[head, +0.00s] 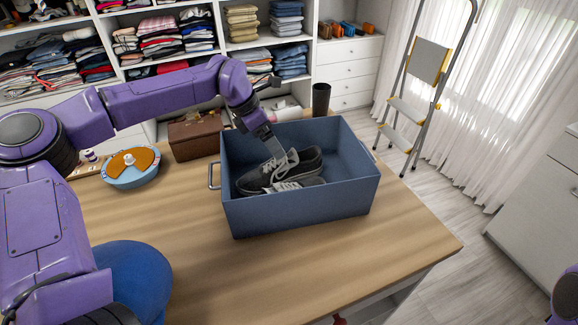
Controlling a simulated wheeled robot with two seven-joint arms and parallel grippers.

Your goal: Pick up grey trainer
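Dark grey trainers with pale laces lie inside the blue crate (300,213) on the wooden table. The upper grey trainer (256,180) shows most clearly, with its toe to the left. A second shoe (301,184) lies close in front of it, partly hidden by the crate's front wall. My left gripper (288,158) reaches down over the crate's back wall, with its fingers at the laces of the upper trainer. Whether the fingers are open or closed on it cannot be told. My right gripper is out of view.
A brown case (196,139), a round blue and orange dish (131,166) and a black cup (321,99) stand around the crate. A blue round object (138,275) is at the lower left. The table front (290,275) is clear. A stepladder (420,100) stands at right.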

